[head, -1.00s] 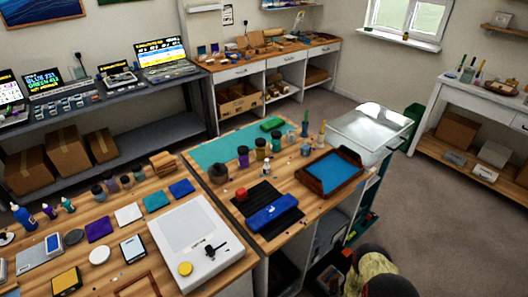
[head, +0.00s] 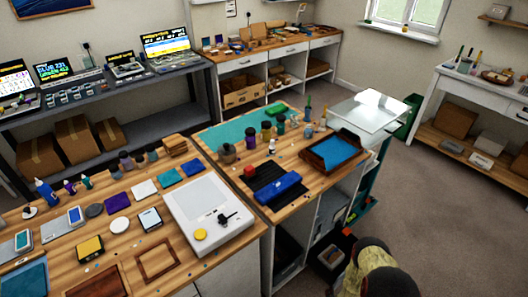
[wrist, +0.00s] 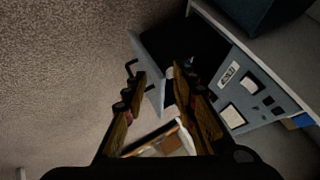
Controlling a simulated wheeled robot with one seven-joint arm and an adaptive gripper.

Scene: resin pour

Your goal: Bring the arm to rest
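The fingertips look clear of the cabinet, though the exact gap cannot be told. In the head view, a yellow and black part that seems to be my arm (head: 362,272) shows at the bottom right, beside the workbench. My gripper is hidden in that view.
The near workbench (head: 190,262) carries a white scale (head: 207,208), bottles and several small items. An open dark drawer or box (head: 330,255) sits low beside my arm. Carpet (head: 450,230) is free at right.

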